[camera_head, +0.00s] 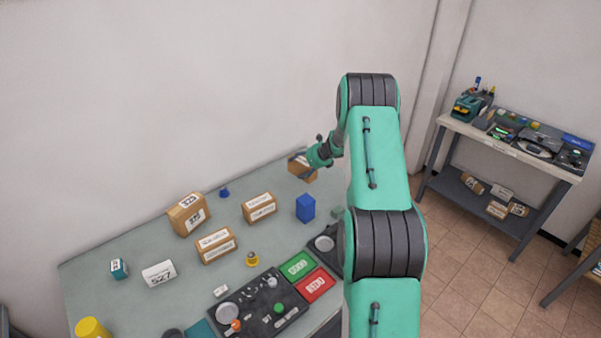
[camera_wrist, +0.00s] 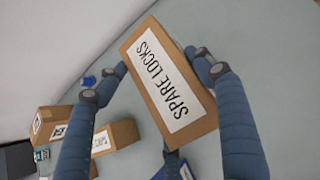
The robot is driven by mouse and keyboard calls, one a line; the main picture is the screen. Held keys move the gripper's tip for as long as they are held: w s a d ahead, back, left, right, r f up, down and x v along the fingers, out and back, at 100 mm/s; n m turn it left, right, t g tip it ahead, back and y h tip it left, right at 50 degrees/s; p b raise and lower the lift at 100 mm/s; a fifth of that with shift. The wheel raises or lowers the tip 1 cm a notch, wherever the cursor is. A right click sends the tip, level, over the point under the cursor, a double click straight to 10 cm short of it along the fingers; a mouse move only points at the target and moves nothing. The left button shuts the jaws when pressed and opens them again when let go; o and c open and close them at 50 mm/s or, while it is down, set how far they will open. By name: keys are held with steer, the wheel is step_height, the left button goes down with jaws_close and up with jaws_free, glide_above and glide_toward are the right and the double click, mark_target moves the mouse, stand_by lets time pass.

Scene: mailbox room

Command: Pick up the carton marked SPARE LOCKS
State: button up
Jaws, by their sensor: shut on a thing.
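The carton marked SPARE LOCKS (camera_wrist: 180,95) is a brown box with a white label, large in the middle of the wrist view. I cannot tell whether the carton touches the tabletop.
Other cartons stand on the grey table (camera_head: 130,243): a brown one marked 323 (camera_head: 188,214), two brown ones (camera_head: 259,207) (camera_head: 216,246) and a white one marked 527 (camera_head: 159,273). A blue block (camera_head: 305,208) stands nearby. A wall rises behind the table.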

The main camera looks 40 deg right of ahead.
steer(key=shift+r, duration=1.25)
